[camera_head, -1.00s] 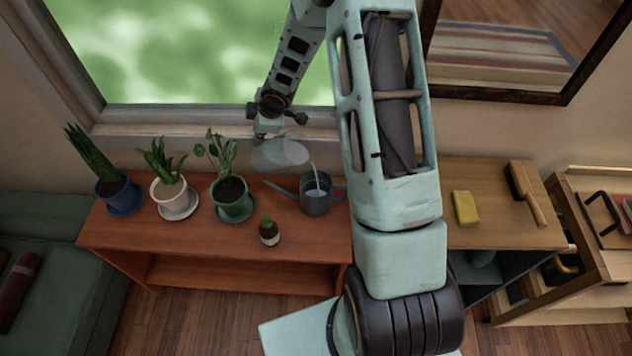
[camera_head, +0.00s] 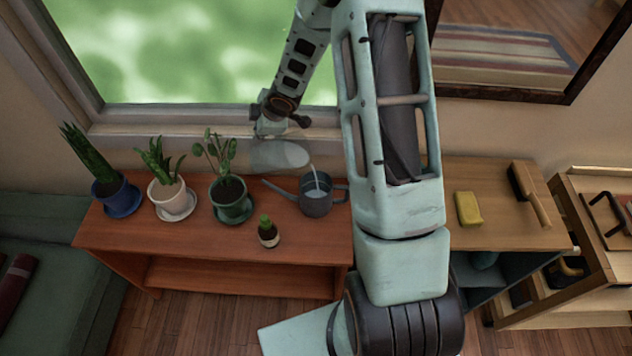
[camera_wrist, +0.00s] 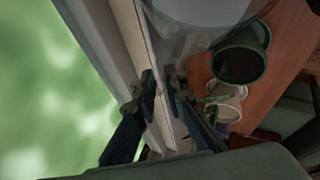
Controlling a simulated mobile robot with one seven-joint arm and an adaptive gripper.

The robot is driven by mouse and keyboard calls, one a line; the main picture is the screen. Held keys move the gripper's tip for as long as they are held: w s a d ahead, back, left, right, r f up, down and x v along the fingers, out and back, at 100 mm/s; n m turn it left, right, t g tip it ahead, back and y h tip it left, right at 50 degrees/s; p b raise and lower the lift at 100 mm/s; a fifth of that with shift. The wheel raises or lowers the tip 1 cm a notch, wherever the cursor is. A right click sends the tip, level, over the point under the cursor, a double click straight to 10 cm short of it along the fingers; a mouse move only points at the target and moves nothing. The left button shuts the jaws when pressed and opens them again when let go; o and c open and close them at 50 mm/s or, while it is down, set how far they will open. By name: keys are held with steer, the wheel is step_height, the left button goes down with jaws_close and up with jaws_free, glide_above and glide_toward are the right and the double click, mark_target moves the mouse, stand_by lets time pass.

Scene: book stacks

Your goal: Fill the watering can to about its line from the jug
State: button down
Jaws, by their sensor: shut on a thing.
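The clear jug (camera_head: 281,154) is tipped on its side above the wooden shelf, with its mouth to the right. A thin pale stream (camera_head: 316,177) falls from it into the grey watering can (camera_head: 318,204). The can stands upright on the shelf top with its spout to the left; pale liquid shows inside, but I cannot make out the line. My gripper (camera_head: 268,132) is shut on the jug at its upper left. In the wrist view, my gripper's dark fingers (camera_wrist: 158,110) show, and part of the see-through jug (camera_wrist: 200,25) fills the top.
Plants in a blue pot (camera_head: 121,200), a white pot (camera_head: 168,193) and a green pot (camera_head: 229,190) stand left of the can. A small cactus (camera_head: 267,232) is near the shelf's front edge. A yellow sponge (camera_head: 468,209) and a brush (camera_head: 530,193) lie right.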

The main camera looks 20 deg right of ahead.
steer(key=shift+b, duration=0.65)
steer(key=shift+s+d+r+t+y, duration=0.15)
steer(key=shift+r+t+y, duration=0.1)
steer(key=shift+r, duration=0.55)
steer(key=shift+s+d+r+t+y, duration=0.15)
steer(key=shift+r+t+y, duration=0.1)
steer(key=shift+r, duration=0.5)
stand_by(1.5)
